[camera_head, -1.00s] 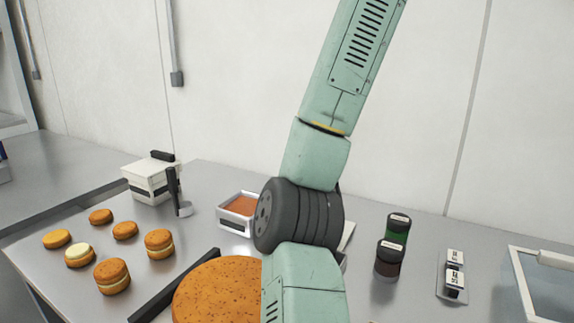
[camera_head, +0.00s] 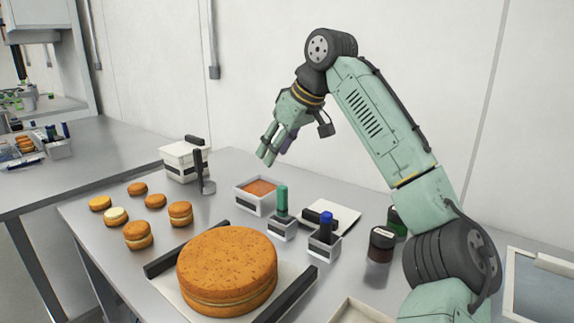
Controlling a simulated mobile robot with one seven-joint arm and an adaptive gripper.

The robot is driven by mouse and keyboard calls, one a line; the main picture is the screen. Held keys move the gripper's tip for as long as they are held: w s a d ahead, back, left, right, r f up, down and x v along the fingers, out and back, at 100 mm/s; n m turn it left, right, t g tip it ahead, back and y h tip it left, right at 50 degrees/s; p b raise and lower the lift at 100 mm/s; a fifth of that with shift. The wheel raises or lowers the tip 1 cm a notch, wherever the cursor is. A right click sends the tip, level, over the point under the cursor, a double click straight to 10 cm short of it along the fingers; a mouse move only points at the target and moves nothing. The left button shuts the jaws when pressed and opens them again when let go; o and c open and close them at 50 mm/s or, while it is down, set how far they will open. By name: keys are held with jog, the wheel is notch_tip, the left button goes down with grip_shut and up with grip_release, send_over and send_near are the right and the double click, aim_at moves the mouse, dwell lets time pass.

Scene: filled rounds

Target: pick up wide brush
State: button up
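My gripper (camera_head: 274,151) is in the air above the back of the table, pointing down and left. Its fingers look spread, and I see nothing held. A dark object (camera_head: 312,216) lies on a white sheet (camera_head: 345,217) behind the blue handle and is partly hidden.
A large round cake (camera_head: 228,262) sits on a tray with black handles at the front. Several small filled rounds (camera_head: 138,234) stand left. A white box (camera_head: 182,163), an orange-filled container (camera_head: 256,195) and dark jars (camera_head: 380,246) stand around. My forearm crosses the right side.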

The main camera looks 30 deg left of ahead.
aim_at(278, 200)
jog(key=f, duration=0.2)
jog(key=d+f+h, duration=0.1)
jog(key=f, duration=0.2)
jog(key=f+h, duration=0.1)
jog(key=f, duration=0.2)
jog(key=shift+w+d+f+p, duration=0.1)
jog(key=shift+w+d+p, duration=0.15)
jog(key=shift+d+p, duration=0.1)
jog(key=shift+p+x, duration=0.8)
jog(key=shift+x, duration=2.1)
jog(key=shift+s, duration=0.15)
jog(key=shift+c, duration=0.6)
grip_shut()
